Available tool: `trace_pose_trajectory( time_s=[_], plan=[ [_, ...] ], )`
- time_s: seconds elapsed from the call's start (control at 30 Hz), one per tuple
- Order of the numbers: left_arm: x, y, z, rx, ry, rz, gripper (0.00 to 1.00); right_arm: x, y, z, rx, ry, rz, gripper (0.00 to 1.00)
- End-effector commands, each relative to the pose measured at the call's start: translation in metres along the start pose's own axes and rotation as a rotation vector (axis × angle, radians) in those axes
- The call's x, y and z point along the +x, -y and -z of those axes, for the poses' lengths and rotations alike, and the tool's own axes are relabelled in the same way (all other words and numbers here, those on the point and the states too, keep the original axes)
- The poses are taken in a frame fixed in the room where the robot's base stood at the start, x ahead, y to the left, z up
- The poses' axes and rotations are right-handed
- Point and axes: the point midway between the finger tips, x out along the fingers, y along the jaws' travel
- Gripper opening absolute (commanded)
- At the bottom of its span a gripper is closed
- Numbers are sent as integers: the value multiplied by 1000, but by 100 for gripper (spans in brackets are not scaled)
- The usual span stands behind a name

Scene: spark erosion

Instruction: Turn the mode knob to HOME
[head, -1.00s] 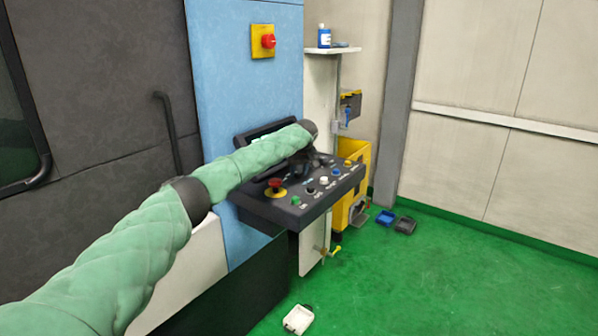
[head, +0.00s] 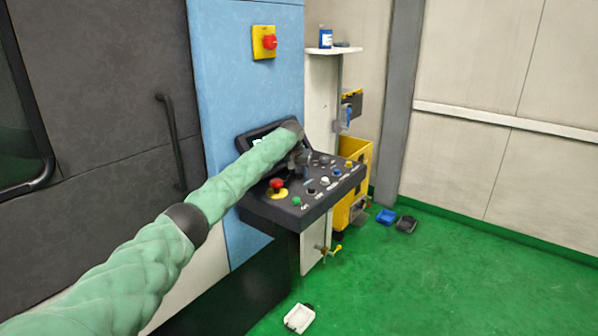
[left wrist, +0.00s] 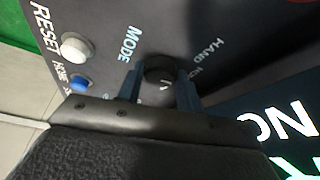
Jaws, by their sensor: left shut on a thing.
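The mode knob (left wrist: 160,70) is round and black with a short white mark on the side nearer my gripper. It sits beside the printed word MODE in the left wrist view. HAND is printed on its far right side, with another small label below that I cannot read fully. My left gripper (left wrist: 160,84) has one finger on each side of the knob and is shut on it. In the head view my left gripper (head: 300,160) is over the dark control panel (head: 262,212), and the knob is hard to make out there. My right gripper is not in view.
The panel carries a red emergency stop (head: 277,184), a green button (head: 296,201), a white button (left wrist: 76,46) by RESET and a blue button (left wrist: 80,83). A lit screen (left wrist: 285,135) lies close to the gripper. A yellow bin (head: 357,150) stands behind the panel.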

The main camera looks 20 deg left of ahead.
Motion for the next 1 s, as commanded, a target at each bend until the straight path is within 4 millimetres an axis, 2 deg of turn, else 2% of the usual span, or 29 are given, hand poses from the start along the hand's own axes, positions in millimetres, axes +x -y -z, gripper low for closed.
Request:
trace_pose_trajectory(
  time_s=[0.2, 0.6, 0.8, 0.83, 0.93, 1.0],
  plan=[
    [-1, 1, 1, 82, -1, -35, 13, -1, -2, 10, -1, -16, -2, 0],
    [-1, 2, 1, 122, -1, -50, 13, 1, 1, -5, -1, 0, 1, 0],
    [-1, 2, 1, 121, -1, -50, 13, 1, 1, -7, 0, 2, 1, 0],
    [-1, 2, 1, 121, -1, -50, 40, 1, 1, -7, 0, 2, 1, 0],
    [-1, 2, 1, 121, -1, -50, 58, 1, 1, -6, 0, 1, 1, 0],
    [-1, 2, 1, 121, 0, -50, 58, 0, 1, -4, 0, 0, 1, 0]
  ],
)
